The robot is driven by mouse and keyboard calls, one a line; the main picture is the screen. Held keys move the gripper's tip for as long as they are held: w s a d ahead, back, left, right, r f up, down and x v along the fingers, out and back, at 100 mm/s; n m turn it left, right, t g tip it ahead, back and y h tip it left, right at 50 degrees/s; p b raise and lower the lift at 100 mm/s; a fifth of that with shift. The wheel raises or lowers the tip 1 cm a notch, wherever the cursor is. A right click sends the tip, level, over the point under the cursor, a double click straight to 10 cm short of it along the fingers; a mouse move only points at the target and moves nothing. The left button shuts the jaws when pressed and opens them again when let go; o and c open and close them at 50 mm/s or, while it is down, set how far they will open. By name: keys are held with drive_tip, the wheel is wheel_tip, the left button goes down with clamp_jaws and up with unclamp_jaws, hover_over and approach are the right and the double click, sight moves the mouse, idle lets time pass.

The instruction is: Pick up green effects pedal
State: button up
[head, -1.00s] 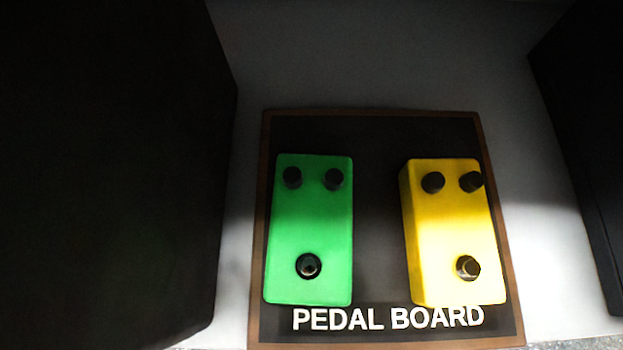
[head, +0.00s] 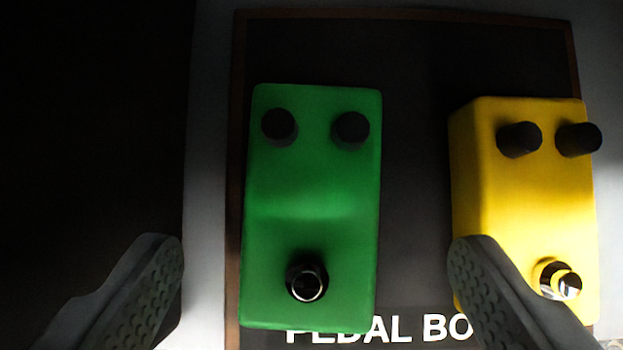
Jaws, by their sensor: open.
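The green effects pedal (head: 312,210) lies on the pedal board (head: 415,230), left of the board's middle. It has two black knobs at its far end and a round footswitch at its near end. My gripper (head: 315,255) is open and empty. One finger shows to the left of the green pedal and the other to its right, both apart from it in the picture. The right finger overlaps the near left part of the yellow pedal (head: 535,205) in view. I cannot tell how high the fingers are above the board.
The yellow pedal stands to the right of the green one, with a strip of bare board between them. A large dark box-like thing (head: 90,120) fills the left side, near the board's left edge. White lettering runs along the board's near edge, partly covered.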

sight(312, 217)
drive_tip(key=x, duration=0.4)
drive_tip(key=shift+f, duration=0.45)
drive_tip(key=c, duration=1.3)
